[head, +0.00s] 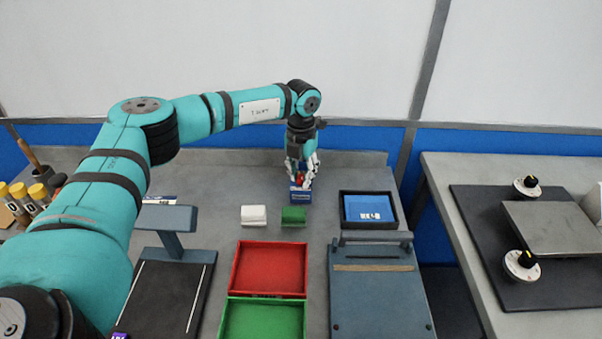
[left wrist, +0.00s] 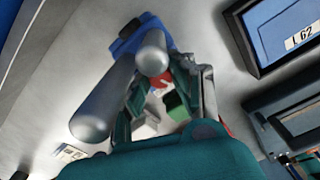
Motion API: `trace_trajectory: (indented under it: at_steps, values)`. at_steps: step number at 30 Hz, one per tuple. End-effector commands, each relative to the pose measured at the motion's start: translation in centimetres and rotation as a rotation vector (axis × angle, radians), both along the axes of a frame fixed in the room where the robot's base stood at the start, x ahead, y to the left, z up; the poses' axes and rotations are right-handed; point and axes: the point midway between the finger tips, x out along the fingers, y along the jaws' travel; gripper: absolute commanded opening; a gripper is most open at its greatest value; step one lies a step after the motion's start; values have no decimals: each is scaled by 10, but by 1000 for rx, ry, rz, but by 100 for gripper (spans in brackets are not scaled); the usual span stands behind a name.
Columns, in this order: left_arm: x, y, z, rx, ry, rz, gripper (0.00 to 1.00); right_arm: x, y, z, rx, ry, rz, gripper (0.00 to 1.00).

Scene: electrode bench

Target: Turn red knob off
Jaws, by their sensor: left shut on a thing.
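A small blue box (head: 300,197) with pale lettering stands at the back of the grey bench, and the red knob (head: 300,179) shows at its top. My left gripper (head: 301,172) reaches down from above with its fingers around the red knob, shut on it. In the left wrist view the blue box (left wrist: 135,36) is at the top, and a bit of the red knob (left wrist: 159,80) shows between the fingers. The fingers hide most of the knob, so its pointer cannot be read. My right gripper is out of view.
A white block (head: 254,215) and a green block (head: 294,215) lie in front of the box. Red (head: 270,269) and green (head: 262,319) trays are nearer. A black-framed blue tray (head: 369,209) sits to the right.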

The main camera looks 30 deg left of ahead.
Motion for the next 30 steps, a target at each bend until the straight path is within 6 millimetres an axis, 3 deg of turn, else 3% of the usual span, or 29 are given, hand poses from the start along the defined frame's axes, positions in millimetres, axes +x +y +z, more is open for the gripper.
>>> trace_trajectory:
  at_steps: [9, 10, 15, 24, 30]
  values:
    - [1, 0, 1, -1, -2, -16, 0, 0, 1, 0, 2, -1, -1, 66]
    - [1, 0, 1, -1, -2, -16, 27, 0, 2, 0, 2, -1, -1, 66]
    - [0, 0, 1, 0, -1, -15, 47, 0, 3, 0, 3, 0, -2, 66]
    - [1, 0, 3, 0, -2, -15, 47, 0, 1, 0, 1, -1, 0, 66]
    - [1, 0, 32, -1, -4, -15, 47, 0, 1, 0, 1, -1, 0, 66]
